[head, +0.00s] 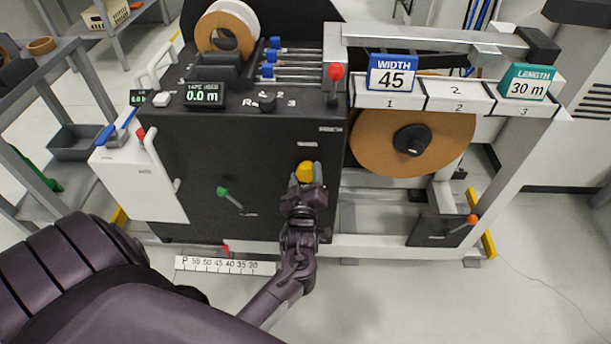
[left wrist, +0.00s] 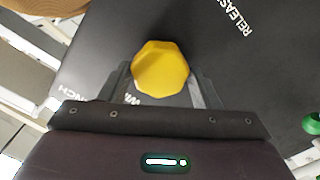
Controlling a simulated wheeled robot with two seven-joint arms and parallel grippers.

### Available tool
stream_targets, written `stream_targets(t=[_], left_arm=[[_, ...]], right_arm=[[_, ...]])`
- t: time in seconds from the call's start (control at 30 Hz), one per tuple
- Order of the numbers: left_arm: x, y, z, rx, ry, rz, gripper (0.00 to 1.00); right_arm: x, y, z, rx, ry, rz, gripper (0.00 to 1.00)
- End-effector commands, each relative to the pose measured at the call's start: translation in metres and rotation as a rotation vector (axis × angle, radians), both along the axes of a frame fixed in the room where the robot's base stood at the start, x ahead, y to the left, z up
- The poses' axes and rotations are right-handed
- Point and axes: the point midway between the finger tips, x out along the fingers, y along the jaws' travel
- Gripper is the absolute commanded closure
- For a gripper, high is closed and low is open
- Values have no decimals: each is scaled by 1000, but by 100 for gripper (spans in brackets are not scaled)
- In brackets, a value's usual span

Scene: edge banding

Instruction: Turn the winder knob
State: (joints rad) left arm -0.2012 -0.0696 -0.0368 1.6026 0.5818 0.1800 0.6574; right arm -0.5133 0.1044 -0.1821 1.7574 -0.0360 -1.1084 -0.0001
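The winder knob (head: 304,171) is yellow and faceted, on the lower right of the machine's black front panel (head: 240,160). In the left wrist view the knob (left wrist: 160,69) is near the middle, beside partly covered white lettering. My left gripper (head: 307,188) is right at the knob. Its two dark fingers (left wrist: 162,88) stand apart, one on each side of the knob. They look very close to its sides, but I cannot tell whether they touch it. My right gripper is not in view.
A green-knobbed lever (head: 223,192) is left of the yellow knob and a red-knobbed lever (head: 335,73) is above. A brown roll (head: 450,139) hangs at the right. An orange-knobbed crank (head: 472,220) is lower right. The tape display (head: 205,94) reads 0.0 m.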

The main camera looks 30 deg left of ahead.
Motion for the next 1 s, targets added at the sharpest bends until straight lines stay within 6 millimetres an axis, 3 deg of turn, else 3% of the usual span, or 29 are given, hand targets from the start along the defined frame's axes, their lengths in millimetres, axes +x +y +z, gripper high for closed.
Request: stream_targets(t=[0.1, 0.43, 0.8, 1.0], left_arm=[[0, 0, 0, 1, 1, 0, 28], [-3, -3, 0, 0, 1, -1, 28], [-53, -33, -1, -1, 3, -1, 28], [-66, -40, 0, 0, 1, -1, 28]], right_arm=[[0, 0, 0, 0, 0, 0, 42], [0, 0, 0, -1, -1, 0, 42], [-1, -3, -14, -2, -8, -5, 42], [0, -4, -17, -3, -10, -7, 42]])
